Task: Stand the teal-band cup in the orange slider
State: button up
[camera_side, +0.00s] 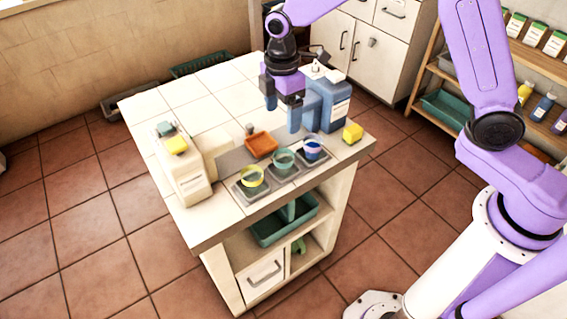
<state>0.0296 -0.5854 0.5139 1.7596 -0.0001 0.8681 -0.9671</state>
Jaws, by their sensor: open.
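The teal-band cup (284,160) stands upright on the middle one of three grey pads near the counter's front edge. The orange slider (261,143) is a shallow orange tray just behind and left of that cup, and it looks empty. My gripper (283,117) is open and empty, pointing down above the counter, behind the cups and up and right of the orange slider. Its fingers are clear of the cup and the slider.
A blue dispenser (332,100) stands close beside my gripper. A yellow block (352,132) sits far right, a cream box (180,170) left. The back-left tiles are clear.

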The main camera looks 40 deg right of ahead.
aim_at(283, 157)
notch_tip(283, 157, down, 15)
jog(key=shift+s+d+f, duration=0.1)
dwell(0.6)
jog(key=shift+c, duration=0.3)
jog(key=c, duration=1.1)
